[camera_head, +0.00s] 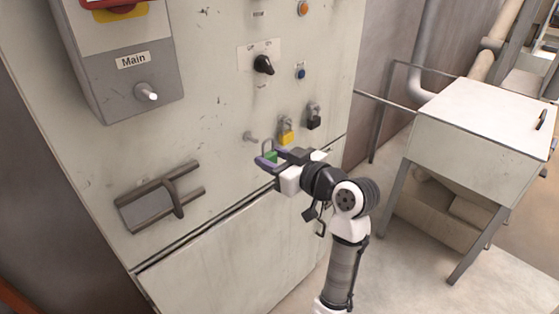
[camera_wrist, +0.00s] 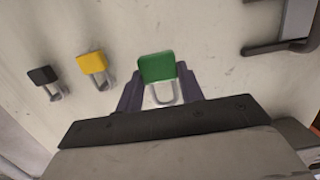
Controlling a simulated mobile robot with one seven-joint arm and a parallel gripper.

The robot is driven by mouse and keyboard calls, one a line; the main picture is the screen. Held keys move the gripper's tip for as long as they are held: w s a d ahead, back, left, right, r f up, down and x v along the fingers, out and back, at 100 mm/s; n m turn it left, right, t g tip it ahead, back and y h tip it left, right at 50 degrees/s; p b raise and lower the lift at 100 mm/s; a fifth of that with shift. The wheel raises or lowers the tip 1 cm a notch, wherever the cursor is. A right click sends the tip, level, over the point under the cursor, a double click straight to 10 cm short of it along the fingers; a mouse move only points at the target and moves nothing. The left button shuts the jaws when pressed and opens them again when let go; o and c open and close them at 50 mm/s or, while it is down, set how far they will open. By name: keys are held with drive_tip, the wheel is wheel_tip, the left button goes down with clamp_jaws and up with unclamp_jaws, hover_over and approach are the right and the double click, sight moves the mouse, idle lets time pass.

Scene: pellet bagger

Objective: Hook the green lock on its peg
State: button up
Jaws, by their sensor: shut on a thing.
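The green lock (camera_head: 271,156) is between the fingers of my gripper (camera_head: 268,158), in front of the cabinet face. In the wrist view the green lock (camera_wrist: 157,67) has its body at the fingertips of my gripper (camera_wrist: 158,82). Its shackle points down in that picture, and up in the head view. My gripper is shut on the lock. An empty peg (camera_head: 250,137) sticks out of the cabinet just above and left of the lock in the head view. The lock appears apart from this peg. I cannot make out the peg in the wrist view.
A yellow padlock (camera_head: 286,136) and a black padlock (camera_head: 313,119) hang on pegs to the right. The grey Main switch box (camera_head: 125,85) protrudes at upper left. A pale bin (camera_head: 480,125) stands at right.

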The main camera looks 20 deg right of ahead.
drive_tip(key=shift+x, duration=1.8)
drive_tip(key=shift+w+a+f+b, duration=0.15)
drive_tip(key=shift+w+f, duration=0.05)
drive_tip(key=shift+w, duration=0.2)
drive_tip(key=shift+w+a+f+b, duration=0.15)
drive_tip(key=shift+w, duration=0.25)
drive_tip(key=o, duration=1.1)
drive_tip(key=b+v, duration=0.3)
drive_tip(key=v, duration=1.1)
drive_tip(key=shift+a+b, duration=0.1)
drive_tip(key=shift+b, duration=0.2)
